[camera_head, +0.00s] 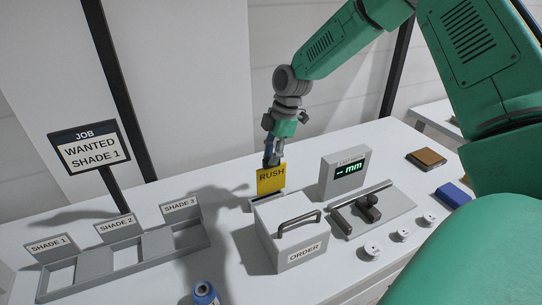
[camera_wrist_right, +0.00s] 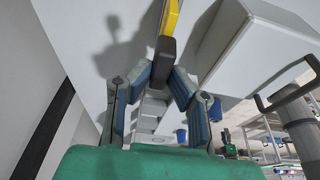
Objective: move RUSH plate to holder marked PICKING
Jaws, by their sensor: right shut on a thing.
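The yellow RUSH plate (camera_head: 270,181) stands upright behind the ORDER box in the head view. My right gripper (camera_head: 272,160) is above it, shut on its dark upper part. In the right wrist view the gripper's fingers (camera_wrist_right: 163,75) close on that dark part, with the yellow plate (camera_wrist_right: 170,18) beyond it. A low grey holder (camera_head: 255,204) shows just under the plate, partly hidden by the ORDER box. I cannot tell whether the plate sits in it or hovers above it. No PICKING marking is readable.
The ORDER box (camera_head: 285,236) with its handle stands right in front of the plate. A display reading mm (camera_head: 345,172) and a lever fixture (camera_head: 372,213) are to the right.

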